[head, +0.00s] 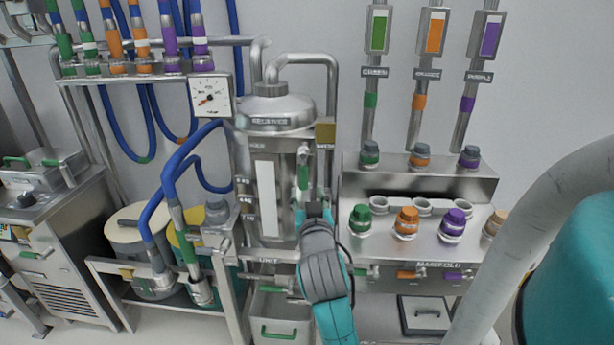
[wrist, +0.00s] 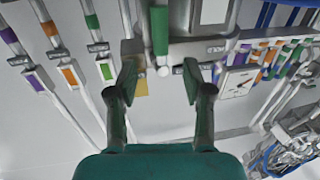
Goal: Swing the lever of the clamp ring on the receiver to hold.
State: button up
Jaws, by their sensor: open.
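The receiver (head: 275,107) is a steel vessel with a domed lid, a clamp ring band (head: 268,127) below the lid and a pale window strip down its front. A green-handled lever (head: 303,158) hangs at the right of its front. My gripper (head: 312,200) is in front of the receiver's right side, just below the lever. In the wrist view my gripper (wrist: 160,76) is open, and the green lever (wrist: 160,28) with its pale end (wrist: 163,71) appears between the two fingers. I cannot tell whether either finger touches it. My gripper hides part of the receiver's lower right side.
A gauge (head: 211,97) hangs left of the receiver, and a yellowish tag (head: 325,133) is close to the lever. Blue hoses (head: 178,160) loop at the left. A manifold (head: 395,245) with coloured caps stands at the right. Pipes rise above the receiver.

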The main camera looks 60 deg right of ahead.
aim_at(304, 176)
jog(key=x, duration=1)
jog(key=shift+w+d, duration=0.2)
jog(key=shift+d, duration=0.05)
grip_shut()
